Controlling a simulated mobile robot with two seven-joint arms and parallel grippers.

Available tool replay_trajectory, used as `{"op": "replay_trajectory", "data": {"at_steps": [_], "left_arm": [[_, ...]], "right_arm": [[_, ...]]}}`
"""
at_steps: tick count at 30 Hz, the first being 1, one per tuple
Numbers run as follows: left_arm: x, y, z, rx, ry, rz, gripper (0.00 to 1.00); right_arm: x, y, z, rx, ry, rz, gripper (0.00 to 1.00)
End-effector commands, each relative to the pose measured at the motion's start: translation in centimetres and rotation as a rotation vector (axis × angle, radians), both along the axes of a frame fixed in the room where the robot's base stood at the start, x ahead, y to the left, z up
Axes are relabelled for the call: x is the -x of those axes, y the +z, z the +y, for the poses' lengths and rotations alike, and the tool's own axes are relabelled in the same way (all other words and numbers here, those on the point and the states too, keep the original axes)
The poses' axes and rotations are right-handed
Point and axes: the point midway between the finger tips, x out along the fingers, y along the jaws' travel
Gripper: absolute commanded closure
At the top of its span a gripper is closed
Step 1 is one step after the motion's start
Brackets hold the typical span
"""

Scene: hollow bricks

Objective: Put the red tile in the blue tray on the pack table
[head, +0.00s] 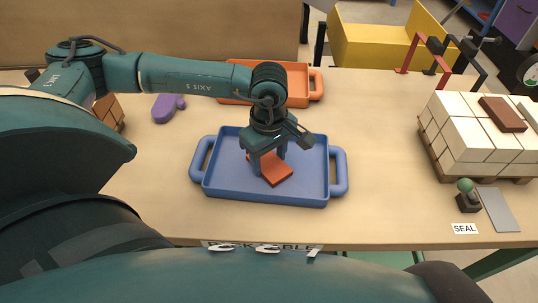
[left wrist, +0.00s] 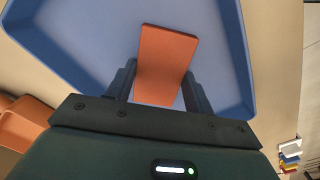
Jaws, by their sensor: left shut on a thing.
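The red tile (head: 276,176) is a flat orange-red slab inside the blue tray (head: 225,186), near the tray's middle. My left gripper (head: 268,172) reaches down over the tray and is shut on the tile. In the left wrist view the tile (left wrist: 166,62) sits between the two dark fingers (left wrist: 160,88), with the blue tray (left wrist: 75,35) behind it. I cannot tell whether the tile touches the tray floor. My right gripper is not in view.
An orange tray (head: 297,86) stands behind the blue one, with a purple thing (head: 167,107) to its left. A pallet of white bricks (head: 475,135) with a brown brick on top stands at the right, behind a green-knobbed device (head: 466,196).

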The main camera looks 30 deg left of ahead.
Motion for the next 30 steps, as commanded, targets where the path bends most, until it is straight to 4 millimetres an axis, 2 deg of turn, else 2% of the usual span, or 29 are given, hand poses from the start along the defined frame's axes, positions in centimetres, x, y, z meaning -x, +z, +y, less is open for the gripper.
{"op": "replay_trajectory", "data": {"at_steps": [8,9,16,25,28,30], "left_arm": [[0.0,-0.4,0.0,0.000,0.000,-0.001,0.74],[0.0,-0.3,0.0,0.000,0.000,-0.001,0.45],[0.0,-0.2,0.0,0.000,0.000,0.000,0.27],[0.0,0.1,0.0,0.000,0.000,-0.001,0.26],[-0.1,0.9,0.0,0.000,0.001,-0.004,0.26],[-0.2,2.1,0.0,0.001,0.001,-0.006,0.26]], "right_arm": [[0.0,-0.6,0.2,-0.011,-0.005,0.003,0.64],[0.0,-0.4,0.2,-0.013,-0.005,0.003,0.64],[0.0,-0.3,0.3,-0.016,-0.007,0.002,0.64],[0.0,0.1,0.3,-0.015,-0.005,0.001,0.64],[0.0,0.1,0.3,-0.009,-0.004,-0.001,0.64],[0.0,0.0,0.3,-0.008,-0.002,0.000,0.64]]}}
